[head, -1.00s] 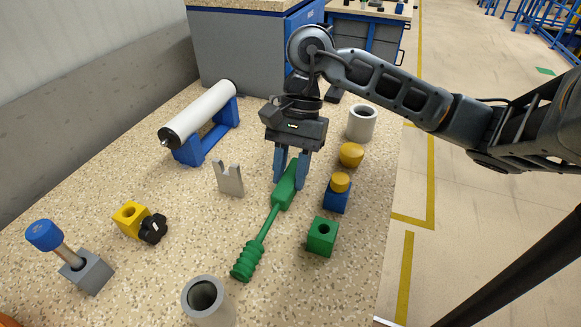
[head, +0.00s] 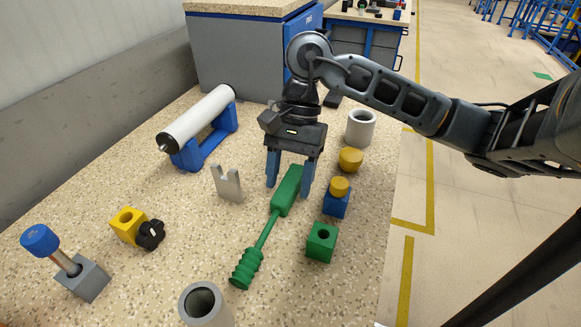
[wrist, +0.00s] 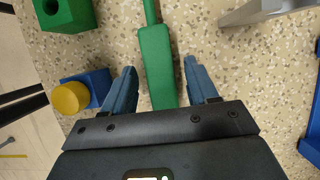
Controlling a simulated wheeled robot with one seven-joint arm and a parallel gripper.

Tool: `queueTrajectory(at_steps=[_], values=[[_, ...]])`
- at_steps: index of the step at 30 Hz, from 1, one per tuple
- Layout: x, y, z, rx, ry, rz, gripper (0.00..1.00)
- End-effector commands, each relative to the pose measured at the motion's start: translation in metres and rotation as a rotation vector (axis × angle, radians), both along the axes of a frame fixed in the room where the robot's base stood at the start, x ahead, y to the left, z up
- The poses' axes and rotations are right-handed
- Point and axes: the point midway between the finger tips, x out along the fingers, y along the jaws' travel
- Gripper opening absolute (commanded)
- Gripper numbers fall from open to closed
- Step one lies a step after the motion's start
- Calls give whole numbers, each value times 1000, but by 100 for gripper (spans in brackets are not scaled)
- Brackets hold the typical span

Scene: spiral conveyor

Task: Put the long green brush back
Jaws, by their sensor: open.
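The long green brush (head: 262,238) lies on the speckled table, its ribbed head toward the near side and its thick handle toward my gripper. My gripper (head: 289,188) is open, pointing down, with its blue fingers on either side of the handle. In the wrist view the green handle (wrist: 157,65) runs between the two fingertips of my gripper (wrist: 161,75), with a gap on each side. The handle's far end is hidden behind the gripper body there. A green block with a round hole (head: 321,242) stands right of the brush.
A blue block with a yellow knob (head: 336,203) stands close right of my gripper, with a yellow cylinder (head: 350,160) and a grey cup (head: 361,127) behind. A grey notched bracket (head: 228,183) stands left. A grey tube (head: 203,303) is near the front.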

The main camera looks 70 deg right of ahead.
Motion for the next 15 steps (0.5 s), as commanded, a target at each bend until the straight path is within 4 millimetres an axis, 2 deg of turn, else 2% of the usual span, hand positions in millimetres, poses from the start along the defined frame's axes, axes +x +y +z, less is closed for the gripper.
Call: queueTrajectory(at_steps=[5,15], values=[[0,-3,7,-3,0,0,58],[1,-29,68,-6,-1,1,58]])
